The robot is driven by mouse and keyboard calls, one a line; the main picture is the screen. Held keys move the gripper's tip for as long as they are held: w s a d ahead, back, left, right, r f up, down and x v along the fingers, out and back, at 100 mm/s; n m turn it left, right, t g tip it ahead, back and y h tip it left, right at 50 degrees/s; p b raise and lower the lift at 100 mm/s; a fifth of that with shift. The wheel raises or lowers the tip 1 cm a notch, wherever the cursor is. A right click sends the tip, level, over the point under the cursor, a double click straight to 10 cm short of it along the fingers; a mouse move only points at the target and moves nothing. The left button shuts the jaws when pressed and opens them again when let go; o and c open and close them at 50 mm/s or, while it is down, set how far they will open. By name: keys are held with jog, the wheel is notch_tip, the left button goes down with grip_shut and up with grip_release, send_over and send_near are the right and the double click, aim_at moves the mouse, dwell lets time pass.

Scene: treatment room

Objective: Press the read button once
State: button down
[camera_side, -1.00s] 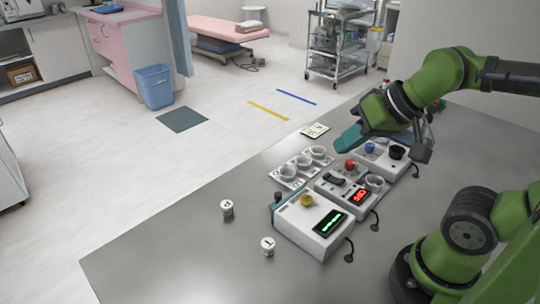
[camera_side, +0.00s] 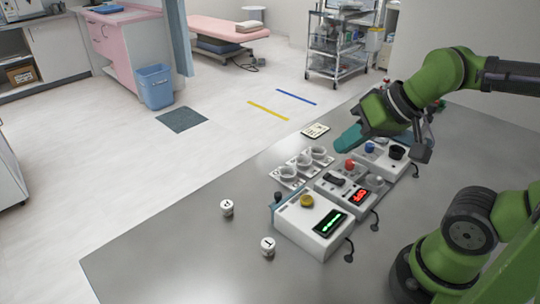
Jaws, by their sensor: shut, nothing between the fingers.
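Three white boxes with buttons stand in a row on the grey table. The nearest box (camera_side: 297,226) has a yellow button (camera_side: 306,200) and a green-lit display (camera_side: 330,223). The middle box (camera_side: 331,190) has a red button (camera_side: 350,164), a dark part and a red-lit display (camera_side: 360,196). The far box (camera_side: 381,160) has a blue button (camera_side: 369,147) and a black cup (camera_side: 397,152). I cannot read which button is the read button. My gripper (camera_side: 346,142) has teal fingers, shut and empty, above and beside the red and blue buttons; contact is not visible.
A white rack (camera_side: 290,183) with clear cups stands left of the boxes. Two white numbered pots (camera_side: 227,207) (camera_side: 268,246) stand on the table (camera_side: 180,262) at the front left. A small card (camera_side: 315,131) lies behind. The table's left front is mostly clear.

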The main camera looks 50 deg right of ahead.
jog(key=m+g+y, duration=0.4)
jog(key=m+y, duration=0.3)
jog(key=m, duration=0.2)
send_over(311, 197)
jog(key=shift+f, duration=3.2)
jog(key=shift+a, duration=0.1)
jog(key=shift+f, duration=0.15)
jog(key=shift+f, duration=4.3)
jog(key=shift+f, duration=0.1)
jog(key=shift+f, duration=0.3)
